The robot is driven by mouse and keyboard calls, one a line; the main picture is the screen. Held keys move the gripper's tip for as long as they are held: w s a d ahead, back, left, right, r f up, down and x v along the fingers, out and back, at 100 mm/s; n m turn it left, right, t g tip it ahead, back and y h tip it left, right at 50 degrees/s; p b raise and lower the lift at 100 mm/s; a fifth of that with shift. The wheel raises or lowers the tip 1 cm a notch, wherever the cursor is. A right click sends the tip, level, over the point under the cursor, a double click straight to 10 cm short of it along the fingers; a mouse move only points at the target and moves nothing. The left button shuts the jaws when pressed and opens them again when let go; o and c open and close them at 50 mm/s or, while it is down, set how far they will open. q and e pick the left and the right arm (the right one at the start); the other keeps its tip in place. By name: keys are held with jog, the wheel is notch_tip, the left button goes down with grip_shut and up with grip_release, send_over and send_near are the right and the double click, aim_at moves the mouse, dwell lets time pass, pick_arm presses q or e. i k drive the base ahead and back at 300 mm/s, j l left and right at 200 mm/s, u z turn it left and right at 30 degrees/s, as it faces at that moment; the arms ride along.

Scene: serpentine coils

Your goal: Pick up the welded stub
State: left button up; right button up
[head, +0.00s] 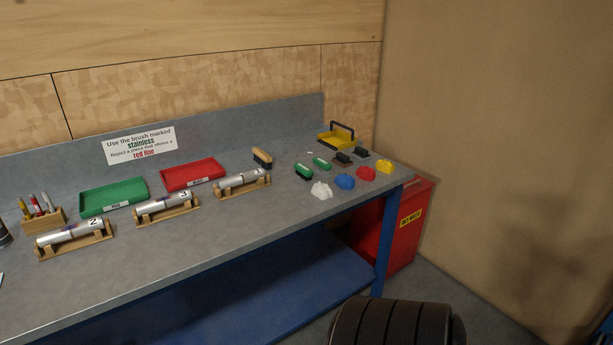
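Three silvery metal tube stubs lie on wooden cradles in a row along the bench in the head view. The left stub (70,234) has a tag reading 2, and the middle stub (163,204) has a tag reading 3. The right stub (236,181) has a tag too small to read surely. Each stub has a darker band near its middle; the weld detail is too small to tell. Each rests lengthwise on its cradle. Neither of my grippers is in view.
A green tray (90,204) and a red tray (170,185) sit behind the stubs. A pen block (40,219) stands left. A red bin (408,225) stands beside the bench.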

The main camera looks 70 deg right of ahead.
aim_at(243, 178)
jog(key=z, duration=1.75)
